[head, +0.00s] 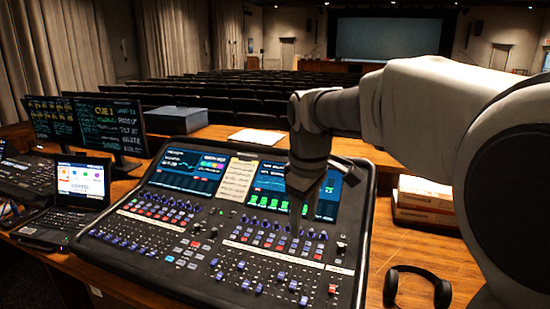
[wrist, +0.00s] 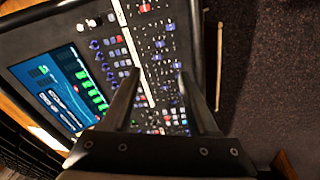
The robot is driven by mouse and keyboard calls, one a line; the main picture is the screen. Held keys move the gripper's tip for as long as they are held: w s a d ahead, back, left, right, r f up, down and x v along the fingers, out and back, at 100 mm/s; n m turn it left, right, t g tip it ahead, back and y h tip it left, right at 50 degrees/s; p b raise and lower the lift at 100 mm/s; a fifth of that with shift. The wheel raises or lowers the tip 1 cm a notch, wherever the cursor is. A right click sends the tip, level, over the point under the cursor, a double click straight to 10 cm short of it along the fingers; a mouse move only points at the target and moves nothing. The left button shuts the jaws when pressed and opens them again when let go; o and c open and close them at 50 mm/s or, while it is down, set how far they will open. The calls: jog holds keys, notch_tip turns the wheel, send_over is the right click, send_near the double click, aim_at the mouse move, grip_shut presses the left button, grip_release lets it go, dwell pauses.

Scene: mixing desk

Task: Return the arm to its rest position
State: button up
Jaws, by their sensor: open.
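My arm (head: 420,105) reaches in from the right in the head view, its wrist bent down over the mixing desk (head: 160,235). My gripper (wrist: 158,74) is open in the wrist view, its two dark fingers apart with nothing held between them. Rows of knobs and buttons on the desk show beyond the fingertips. In the head view the gripper hangs in front of the desk's right-hand screens, and its fingers are hard to make out. I cannot tell the exact gap between fingertips and desk surface.
A laptop (head: 82,181) and two monitors (head: 108,121) stand left of the desk. A black box (head: 176,120) and white paper (head: 256,137) lie behind it. At right are stacked boxes (head: 425,202) and headphones (head: 442,294). Rows of seats fill the hall beyond.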

jog(key=s+d+m+t+p, duration=0.1)
jog(key=s+d+m, duration=0.3)
jog(key=s, duration=0.7)
jog(key=s+d+m+t, duration=0.2)
jog(key=s+d+m, duration=0.2)
jog(key=s, duration=0.6)
jog(key=shift+s+f+m+p, duration=0.35)
jog(key=shift+f+m+p, duration=0.05)
jog(key=shift+m, duration=0.8)
